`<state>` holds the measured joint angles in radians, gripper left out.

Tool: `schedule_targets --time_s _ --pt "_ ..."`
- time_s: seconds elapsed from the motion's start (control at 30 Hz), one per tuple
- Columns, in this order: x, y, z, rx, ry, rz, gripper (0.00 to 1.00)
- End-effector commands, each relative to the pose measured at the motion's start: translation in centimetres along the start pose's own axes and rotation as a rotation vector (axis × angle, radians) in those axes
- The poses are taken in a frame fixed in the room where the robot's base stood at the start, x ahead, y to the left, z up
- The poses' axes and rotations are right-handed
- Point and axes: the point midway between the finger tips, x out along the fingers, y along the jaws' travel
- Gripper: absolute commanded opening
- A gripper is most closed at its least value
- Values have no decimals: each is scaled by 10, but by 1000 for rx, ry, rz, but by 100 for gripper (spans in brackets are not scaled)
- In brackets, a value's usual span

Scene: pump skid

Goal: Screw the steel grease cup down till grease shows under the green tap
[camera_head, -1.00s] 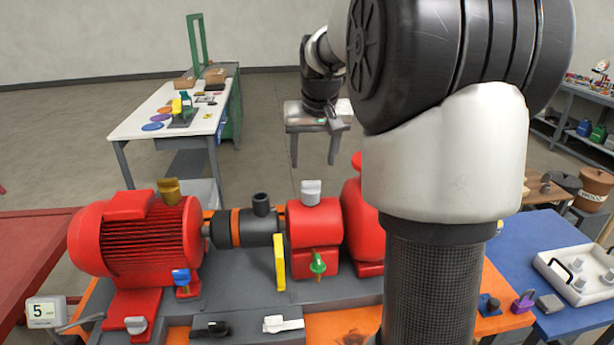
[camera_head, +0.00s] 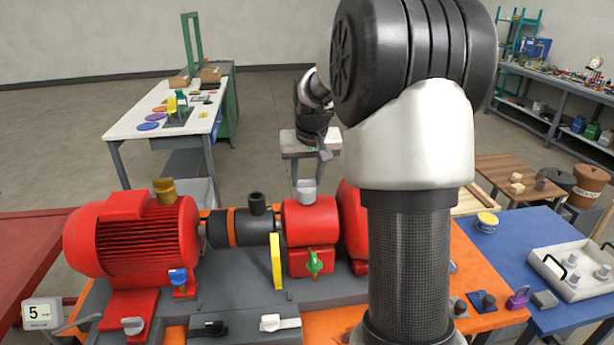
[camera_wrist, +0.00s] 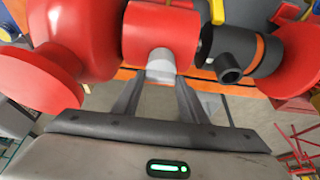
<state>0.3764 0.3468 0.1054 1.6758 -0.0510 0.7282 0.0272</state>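The steel grease cup (camera_head: 306,190) stands upright on top of the red bearing housing (camera_head: 308,222). The green tap (camera_head: 314,262) is on the front of that housing, and I see no grease under it. My gripper (camera_head: 322,152) is behind and a little above the cup, seen past my own arm. In the wrist view my gripper (camera_wrist: 160,88) is open, its two fingers apart, with the steel cup (camera_wrist: 160,64) ahead between the fingertips. I cannot tell whether either finger touches it. The green tap is hidden in the wrist view.
A brass cup (camera_head: 164,188) tops the red motor (camera_head: 135,238), and a black cup (camera_head: 257,202) tops the coupling. A blue tap (camera_head: 179,280) and a yellow plate (camera_head: 277,262) stand in front. A small display (camera_head: 42,313) reads 5. A blue table (camera_head: 520,262) is at right.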

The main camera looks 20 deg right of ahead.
Motion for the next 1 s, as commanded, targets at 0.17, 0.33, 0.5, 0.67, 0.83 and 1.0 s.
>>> schedule_targets --time_s 0.17,0.33,0.5,0.67,0.83,1.0 --pt "0 0 0 1 0 1 17" --pt "0 -1 0 19 0 9 17" --pt "0 -2 0 83 1 36 17" --pt "1 -4 0 187 1 80 17" --pt "1 -5 -1 331 1 140 17" --pt "1 -6 -1 481 1 203 17"
